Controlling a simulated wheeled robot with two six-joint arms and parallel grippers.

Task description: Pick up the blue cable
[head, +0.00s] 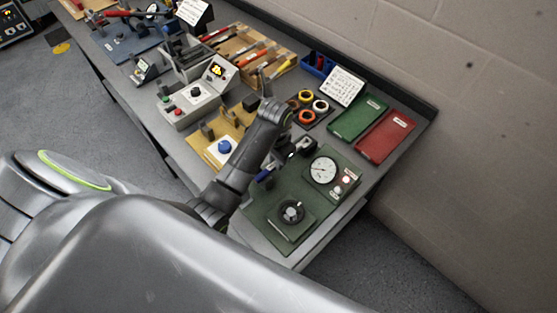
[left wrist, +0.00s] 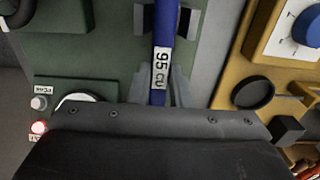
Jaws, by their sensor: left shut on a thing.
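The blue cable (left wrist: 166,25) runs down the middle of the left wrist view and carries a white label reading "95 CU". My left gripper (left wrist: 158,88) is shut on it, with a grey finger on each side near the label. Dark blocks flank the cable further up. In the head view a short blue piece of the cable (head: 263,175) shows beside my forearm, over the edge of the green panel (head: 262,215). My left gripper (head: 272,166) is mostly hidden there behind my arm. The cable's ends are not clear. My right gripper is not in view.
Tape rolls (head: 307,116), a green tray (head: 358,118) and a red tray (head: 385,137) lie behind, near the wall.

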